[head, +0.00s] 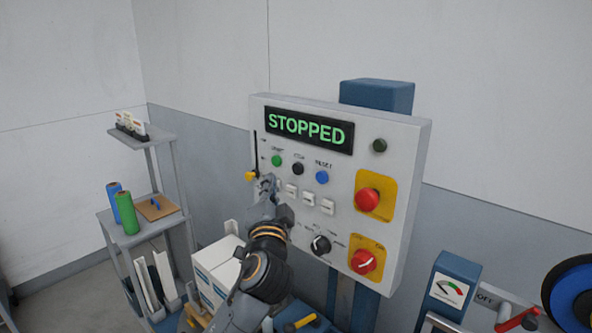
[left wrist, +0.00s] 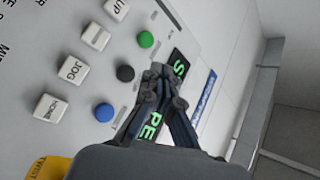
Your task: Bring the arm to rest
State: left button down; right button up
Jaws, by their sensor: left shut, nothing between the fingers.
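My left gripper (head: 268,186) is shut and empty in front of the left part of the grey control panel (head: 330,150). In the left wrist view its closed fingertips (left wrist: 160,74) lie over the panel near the black button (left wrist: 125,73) and partly cover the display (left wrist: 152,124). I cannot tell whether the fingertips touch the panel. The display (head: 306,130) reads STOPPED in green in the head view. My left arm rises from the bottom of the head view and hides the panel's lower left part. My right gripper is not in view.
The panel carries a green button (head: 277,160), a blue button (head: 322,177), a red mushroom button (head: 367,199), a red rotary switch (head: 363,262) and a yellow-knobbed lever (head: 251,176). A shelf cart (head: 150,230) stands left. A gauge box (head: 449,287) stands right.

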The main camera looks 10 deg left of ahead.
pick_arm(q)
notch_tip(320, 180, down, 42)
jog(key=s+a+g+h+b, duration=0.2)
jog(key=g+h, duration=0.1)
jog(key=g, duration=0.5)
jog(key=s+a+f+n+g+b, duration=0.1)
jog(key=s+f+g, duration=0.1)
jog(key=s+f, duration=0.7)
jog(key=s+a+f+n+g, duration=0.15)
jog(key=s+f, duration=0.25)
jog(key=f, duration=0.9)
jog(key=s+a+f+g+b, duration=0.1)
jog(key=s+a+f+g, duration=0.15)
jog(key=s+f, duration=1.1)
jog(key=s+a+f+n+g, duration=0.1)
jog(key=s+f, duration=0.3)
jog(key=s, duration=1.1)
jog(key=s+a+f+n+g+h+b, duration=0.1)
jog(key=s+f+n+g, duration=0.2)
jog(key=s, duration=1.2)
jog(key=shift+s+f+g, duration=0.15)
jog(key=shift+f+g, duration=0.45)
jog(key=shift+f, duration=0.25)
jog(key=shift+n, duration=0.25)
